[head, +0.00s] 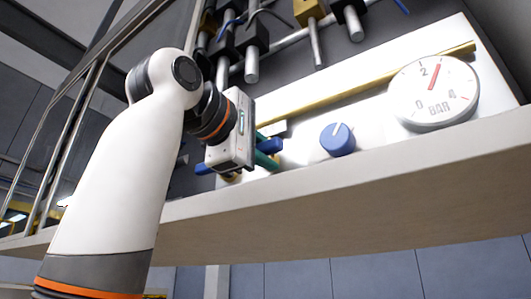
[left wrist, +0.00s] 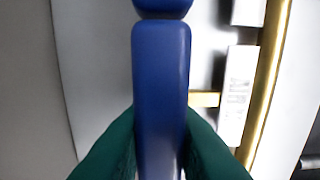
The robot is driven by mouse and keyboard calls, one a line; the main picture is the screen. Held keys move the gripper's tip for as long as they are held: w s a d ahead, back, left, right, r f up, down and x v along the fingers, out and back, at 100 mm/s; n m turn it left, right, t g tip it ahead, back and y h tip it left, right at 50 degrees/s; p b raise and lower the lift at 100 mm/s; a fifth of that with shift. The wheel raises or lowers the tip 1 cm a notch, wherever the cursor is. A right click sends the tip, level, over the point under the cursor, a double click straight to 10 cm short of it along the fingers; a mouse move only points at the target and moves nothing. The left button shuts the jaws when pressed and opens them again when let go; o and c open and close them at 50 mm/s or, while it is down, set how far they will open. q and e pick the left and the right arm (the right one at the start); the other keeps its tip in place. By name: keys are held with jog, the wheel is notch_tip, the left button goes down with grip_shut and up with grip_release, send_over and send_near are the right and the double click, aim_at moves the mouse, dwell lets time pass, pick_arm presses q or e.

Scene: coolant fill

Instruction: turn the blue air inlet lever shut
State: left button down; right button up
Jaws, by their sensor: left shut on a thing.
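The blue lever (left wrist: 160,85) runs upright through the middle of the left wrist view, with a rounded blue part just above it. My left gripper (left wrist: 160,150) is shut on it, with one dark green finger against each side. In the head view, my left gripper (head: 268,148) is at the panel's left part, and a bit of blue lever (head: 273,145) shows by its green fingers. Another blue piece (head: 205,168) shows at the left of the gripper body; I cannot tell whether it belongs to the same lever. My right gripper is in neither view.
A round white pressure gauge (head: 433,92) on the panel has a red needle a little past 2. A blue round knob (head: 338,140) is between it and my gripper. A brass pipe (head: 350,84) runs behind. A pale ledge (head: 350,200) runs along the front.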

pick_arm(q)
jog(key=c, duration=1.3)
grip_release()
jog(key=shift+a, duration=0.1)
jog(key=b+v, duration=0.5)
jog(key=v, duration=0.7)
